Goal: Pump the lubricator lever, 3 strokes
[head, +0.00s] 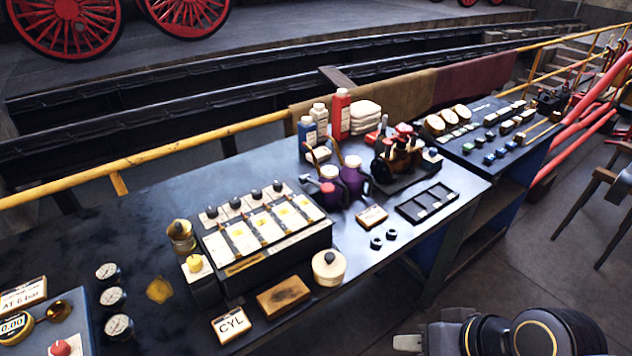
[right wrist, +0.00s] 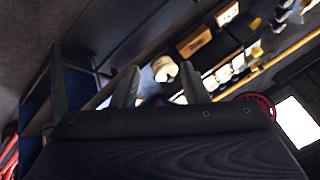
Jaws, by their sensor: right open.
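The lubricator (head: 268,243) is a long dark box on the bench, with a row of lit cream-and-yellow windows and black knobs along its back. A short lever with a red knob (head: 327,187) shows by its far right end; I cannot tell for sure whether it is the lubricator's lever. My right gripper (head: 425,340) is at the bottom right of the head view, off the bench's front edge and well apart from the lubricator. In the right wrist view its two fingers (right wrist: 162,82) stand apart with nothing seen between them. My left gripper is not in view.
A cream lidded pot (head: 328,267), a wooden block (head: 283,296) and a CYL card (head: 231,325) stand in front of the lubricator. Purple oil cans (head: 354,177) and bottles (head: 341,114) stand behind its right end. Gauges (head: 113,298) lie left.

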